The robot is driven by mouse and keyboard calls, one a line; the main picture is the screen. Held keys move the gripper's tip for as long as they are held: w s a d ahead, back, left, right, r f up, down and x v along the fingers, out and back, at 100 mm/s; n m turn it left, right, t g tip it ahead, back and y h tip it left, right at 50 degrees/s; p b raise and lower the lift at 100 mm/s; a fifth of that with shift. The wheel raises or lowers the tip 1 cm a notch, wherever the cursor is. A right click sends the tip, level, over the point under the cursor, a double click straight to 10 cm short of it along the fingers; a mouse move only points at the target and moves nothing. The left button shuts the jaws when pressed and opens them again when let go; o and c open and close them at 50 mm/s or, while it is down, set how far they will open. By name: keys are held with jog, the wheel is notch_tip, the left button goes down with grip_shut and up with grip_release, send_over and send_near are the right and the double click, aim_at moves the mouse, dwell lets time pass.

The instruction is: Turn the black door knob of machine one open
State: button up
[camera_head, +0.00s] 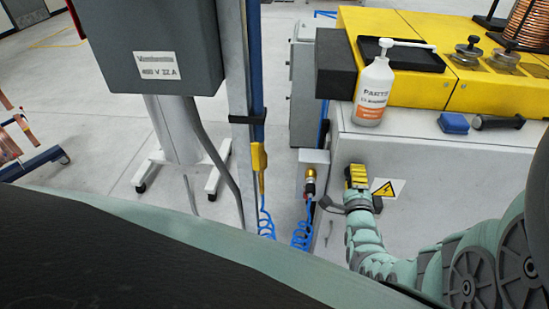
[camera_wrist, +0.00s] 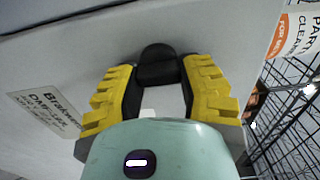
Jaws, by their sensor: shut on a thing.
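The black door knob (camera_wrist: 158,62) is on the pale machine face in the wrist view, between the yellow fingers of my gripper (camera_wrist: 160,78). My gripper is shut on it, one finger on each side. In the head view, my gripper (camera_head: 357,177) is against the front of the white machine cabinet (camera_head: 415,160), left of a yellow warning triangle. There the knob is hidden behind the fingers. The knob's exact turn angle is hard to tell.
A white pump bottle (camera_head: 373,92) stands on the cabinet top above my gripper, with a blue block (camera_head: 453,123) and a black-handled tool (camera_head: 497,122) to its right. A brass fitting (camera_head: 310,180) and coiled blue hose (camera_head: 302,232) are left of my gripper.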

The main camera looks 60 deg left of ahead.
jog(key=shift+d+f, duration=0.1)
jog(key=shift+f, duration=0.05)
jog(key=o, duration=1.2)
jog(key=v, duration=1.1)
jog(key=shift+s+d, duration=0.25)
jog(key=shift+s, duration=0.1)
